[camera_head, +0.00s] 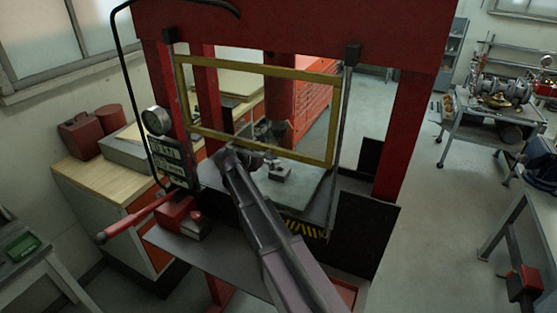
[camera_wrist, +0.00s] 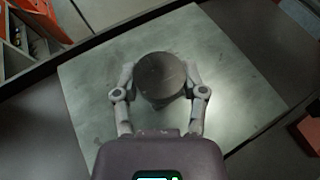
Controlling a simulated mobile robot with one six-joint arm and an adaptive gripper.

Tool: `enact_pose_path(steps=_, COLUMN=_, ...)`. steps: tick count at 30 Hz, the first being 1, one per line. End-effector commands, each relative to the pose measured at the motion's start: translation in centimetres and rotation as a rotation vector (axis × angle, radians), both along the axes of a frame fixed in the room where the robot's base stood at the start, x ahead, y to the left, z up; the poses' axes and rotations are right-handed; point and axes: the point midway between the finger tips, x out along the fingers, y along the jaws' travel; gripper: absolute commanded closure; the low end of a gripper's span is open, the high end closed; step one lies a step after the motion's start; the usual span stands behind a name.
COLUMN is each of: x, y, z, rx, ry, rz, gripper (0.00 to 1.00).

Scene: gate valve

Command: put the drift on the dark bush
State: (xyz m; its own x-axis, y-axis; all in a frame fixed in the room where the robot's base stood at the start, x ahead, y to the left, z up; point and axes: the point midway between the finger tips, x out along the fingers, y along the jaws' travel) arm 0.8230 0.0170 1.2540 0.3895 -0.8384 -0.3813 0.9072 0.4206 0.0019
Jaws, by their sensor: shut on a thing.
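My gripper (camera_wrist: 160,82) is shut on a round, dark grey piece, which I take to be the drift (camera_wrist: 160,74). In the wrist view its flat round top faces the camera, with one finger on each side. The drift hides what is directly beneath it. I cannot make out the dark bush separately in the wrist view. In the head view my gripper (camera_head: 262,158) is inside the red press, over the pale plate (camera_head: 308,190). Small grey shapes show there near the fingers, but I cannot tell which is drift, bush or finger.
The red press frame (camera_head: 400,135) surrounds the work area, with a yellow-edged guard (camera_head: 262,67) in front. The red ram (camera_head: 279,105) hangs above the plate. A gauge (camera_head: 156,120) and a red lever (camera_head: 138,217) are at the left. The plate around the drift looks bare.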

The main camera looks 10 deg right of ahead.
Motion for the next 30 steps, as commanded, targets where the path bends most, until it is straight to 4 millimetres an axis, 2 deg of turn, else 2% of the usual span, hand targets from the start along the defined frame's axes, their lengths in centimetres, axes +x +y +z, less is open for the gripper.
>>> enact_pose_path(steps=7, x=0.5, y=-3.0, z=0.0, rx=-0.001, ry=-0.001, rz=0.002, gripper=1.0)
enact_pose_path(steps=9, x=0.5, y=-2.8, z=-1.0, rx=0.0, ry=0.0, rz=0.003, gripper=1.0)
enact_pose_path(steps=12, x=0.5, y=-2.6, z=-1.5, rx=-0.001, ry=0.0, rz=0.005, gripper=1.0)
enact_pose_path(steps=29, x=0.5, y=-1.9, z=-1.9, rx=-0.001, ry=0.0, rz=0.013, gripper=1.0)
enact_pose_path(steps=30, x=0.5, y=-1.9, z=-1.9, rx=0.0, ry=0.0, rz=0.013, gripper=0.42)
